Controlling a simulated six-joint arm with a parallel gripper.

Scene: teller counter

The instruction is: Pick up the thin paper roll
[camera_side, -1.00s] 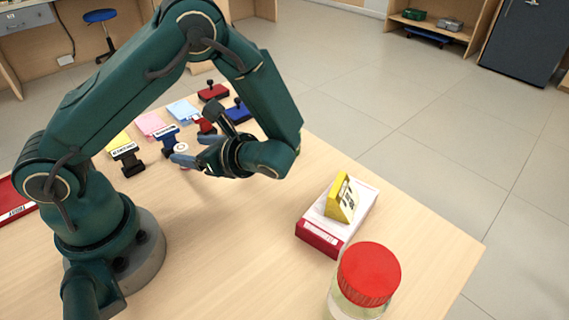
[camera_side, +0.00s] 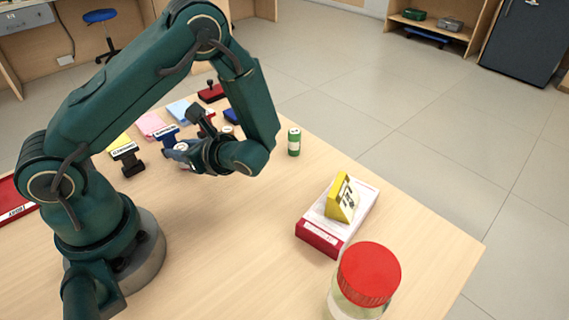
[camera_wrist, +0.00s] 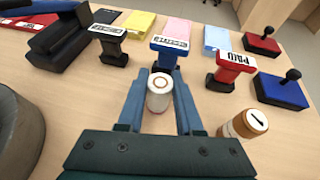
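The thin paper roll, a small upright white cylinder with a ringed top, stands on the counter in the wrist view (camera_wrist: 159,93). Its pale top shows by the fingertips in the side view (camera_side: 181,147). My gripper (camera_wrist: 160,88) has one blue-grey finger on each side of the roll, close to it. The fingers look spread around it, and I cannot see a clear grip. In the side view my gripper (camera_side: 184,158) is low over the counter, and the hand hides part of the roll.
Stamps line the far side: black (camera_wrist: 110,42), blue (camera_wrist: 167,45) and red (camera_wrist: 231,68). A cylinder with a check-marked top (camera_wrist: 243,124) stands right of my gripper. A green cylinder (camera_side: 293,142), red-white box (camera_side: 320,236) and red-lidded jar (camera_side: 368,275) stand to the right.

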